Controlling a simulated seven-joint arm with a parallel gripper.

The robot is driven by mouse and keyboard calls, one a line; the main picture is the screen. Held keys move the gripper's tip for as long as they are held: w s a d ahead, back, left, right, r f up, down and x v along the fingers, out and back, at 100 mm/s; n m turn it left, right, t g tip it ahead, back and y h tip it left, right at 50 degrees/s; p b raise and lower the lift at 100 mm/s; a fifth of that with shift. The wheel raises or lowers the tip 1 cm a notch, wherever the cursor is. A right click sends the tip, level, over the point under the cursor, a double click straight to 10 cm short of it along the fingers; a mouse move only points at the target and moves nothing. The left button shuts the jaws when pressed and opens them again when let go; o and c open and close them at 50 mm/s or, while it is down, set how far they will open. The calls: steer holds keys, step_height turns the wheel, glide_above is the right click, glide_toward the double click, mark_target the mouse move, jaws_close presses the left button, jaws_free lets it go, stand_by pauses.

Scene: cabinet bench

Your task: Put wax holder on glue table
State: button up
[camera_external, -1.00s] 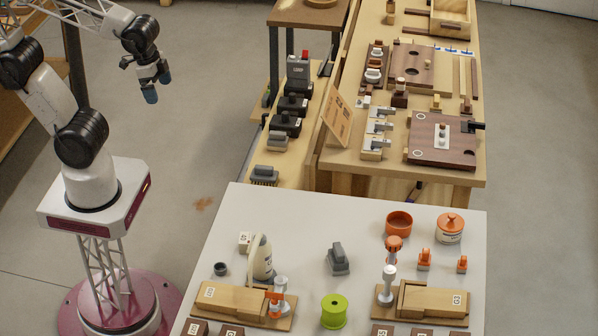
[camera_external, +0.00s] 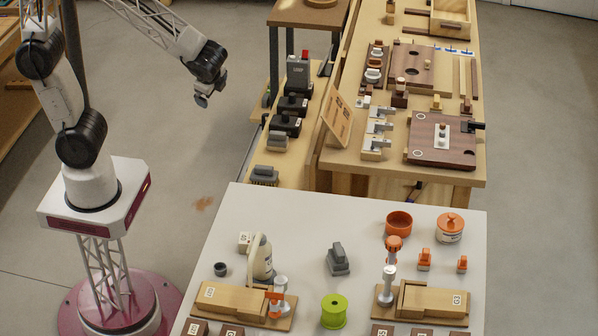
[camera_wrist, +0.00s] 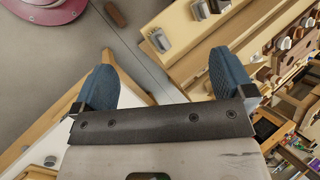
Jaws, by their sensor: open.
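My gripper (camera_external: 203,100) is raised over the open floor, left of the wooden benches. In the wrist view its two blue fingers are wide apart with nothing between them (camera_wrist: 165,82). A pale grey table (camera_external: 300,208) stands in front, with a cream bottle (camera_external: 262,258) and other items on it; it may be the glue table. I cannot tell for sure which thing is the wax holder. Grey-topped blocks stand on the low wooden bench, including one near its middle (camera_external: 277,141) and a brush-like one (camera_external: 264,175). My gripper touches none of them.
The pale table also holds an orange bowl (camera_external: 399,224), an orange-lidded jar (camera_external: 449,229), a grey block (camera_external: 338,259), a green spool (camera_external: 334,311) and wooden clamp fixtures. A taller bench (camera_external: 340,163) holds boards and a leaning sign (camera_external: 338,118).

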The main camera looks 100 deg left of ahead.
steer(key=w+a+f+m+g+y, duration=0.2)
steer(key=w+a+f+m+y, duration=0.1)
steer(key=w+a+f, duration=0.45)
steer(key=m+t+y, duration=0.1)
steer(key=m+y, duration=0.3)
steer(key=m, duration=0.3)
glide_above(277, 138)
steer(key=s+d, duration=0.1)
steer(key=d, duration=0.8)
step_height(277, 138, down, 16)
steer(key=a+f+m, duration=0.1)
steer(key=f, duration=0.3)
steer(key=a+f+m+t, duration=0.1)
steer(key=a+f, duration=0.1)
steer(key=f, duration=0.2)
steer(key=w+a+f+m+t, duration=0.1)
steer(key=f+m, duration=0.1)
steer(key=f, duration=0.2)
steer(key=shift+a+f+y, duration=0.1)
steer(key=shift+a+y, duration=0.2)
steer(key=shift+a, duration=0.1)
steer(key=shift+x, duration=1.2)
steer(key=shift+x, duration=2.6)
steer(key=shift+w, duration=0.1)
